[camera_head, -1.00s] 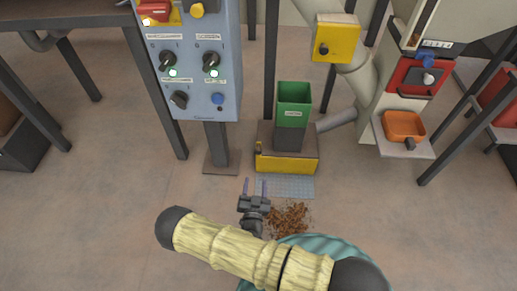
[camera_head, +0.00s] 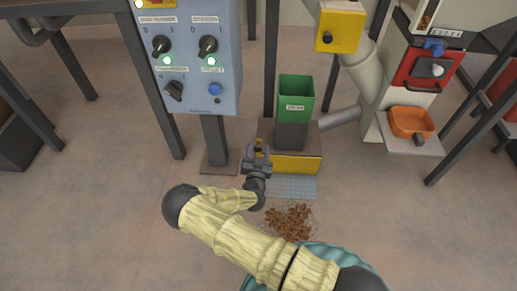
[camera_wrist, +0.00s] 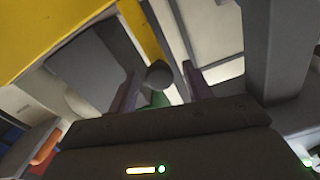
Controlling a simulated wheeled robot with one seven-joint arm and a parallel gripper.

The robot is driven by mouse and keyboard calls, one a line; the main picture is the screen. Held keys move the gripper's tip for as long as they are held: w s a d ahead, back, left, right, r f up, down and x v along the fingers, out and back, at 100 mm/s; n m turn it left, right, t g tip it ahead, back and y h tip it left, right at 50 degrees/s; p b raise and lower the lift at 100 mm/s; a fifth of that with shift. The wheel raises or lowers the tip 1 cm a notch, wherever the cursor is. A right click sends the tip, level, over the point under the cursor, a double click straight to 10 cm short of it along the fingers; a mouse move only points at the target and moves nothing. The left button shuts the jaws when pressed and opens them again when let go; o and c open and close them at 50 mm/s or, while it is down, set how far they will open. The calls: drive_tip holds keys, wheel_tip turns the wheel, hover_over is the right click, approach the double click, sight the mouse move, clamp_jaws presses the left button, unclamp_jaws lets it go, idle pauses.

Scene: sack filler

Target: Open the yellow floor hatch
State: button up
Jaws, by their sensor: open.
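The yellow floor hatch (camera_head: 300,164) is the yellow front panel of the low dark box under the green bin; it looks closed. A small yellow lever (camera_head: 259,143) stands at the panel's left end. My gripper (camera_head: 258,152) is open at this left end, with its fingers on either side of the lever. In the wrist view, a dark round knob (camera_wrist: 158,76) shows between the two purple fingers, with a yellow bar (camera_wrist: 138,25) behind it. Large yellow panel (camera_wrist: 38,30) fills the upper left there. I cannot tell whether the fingers touch the lever.
The green bin (camera_head: 295,92) stands on the box. A blue-grey control panel (camera_head: 190,55) on a post (camera_head: 215,142) is close on the left. A grey grate (camera_head: 293,187) and spilled brown bits (camera_head: 289,221) lie in front. An orange tray (camera_head: 410,122) is at right.

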drive_tip(key=shift+w+b, duration=0.45)
drive_tip(key=shift+w, duration=1)
clamp_jaws()
wheel_tip(320, 180, up, 11)
drive_tip(key=p, duration=1)
drive_tip(key=shift+f, duration=0.2)
unclamp_jaws()
drive_tip(key=shift+s, duration=0.1)
drive_tip(key=s+p, duration=0.7)
drive_tip(key=s, duration=1)
drive_tip(key=shift+a, duration=0.25)
